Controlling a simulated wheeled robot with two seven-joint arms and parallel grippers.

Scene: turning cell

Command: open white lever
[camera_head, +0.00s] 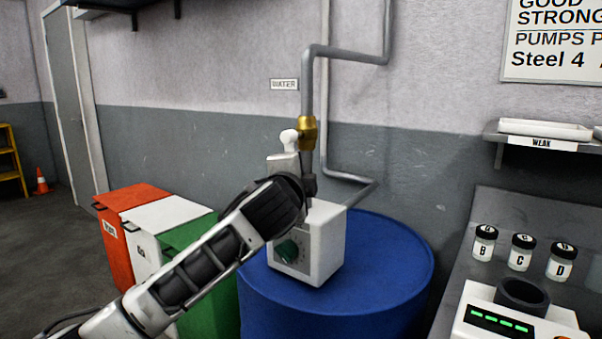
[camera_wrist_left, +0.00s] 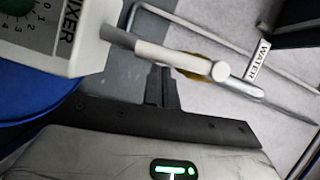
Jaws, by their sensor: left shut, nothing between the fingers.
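The white lever (camera_head: 289,138) has a rounded knob and stands upright beside a brass valve (camera_head: 307,133) on the grey water pipe. My left gripper (camera_head: 309,186) is just below the lever and the valve. In the left wrist view its dark fingers (camera_wrist_left: 162,72) are shut and empty, with the tips at the lever's edge. I cannot tell whether they touch it. My wrist hides part of the area under the lever. My right gripper is not in view.
A white mixer box (camera_head: 325,245) with a green dial stands on a blue drum (camera_head: 388,270) under the pipe. Red, white and green bins stand left. Labelled jars (camera_head: 521,252) and a device with green lights (camera_head: 500,320) are on the right bench.

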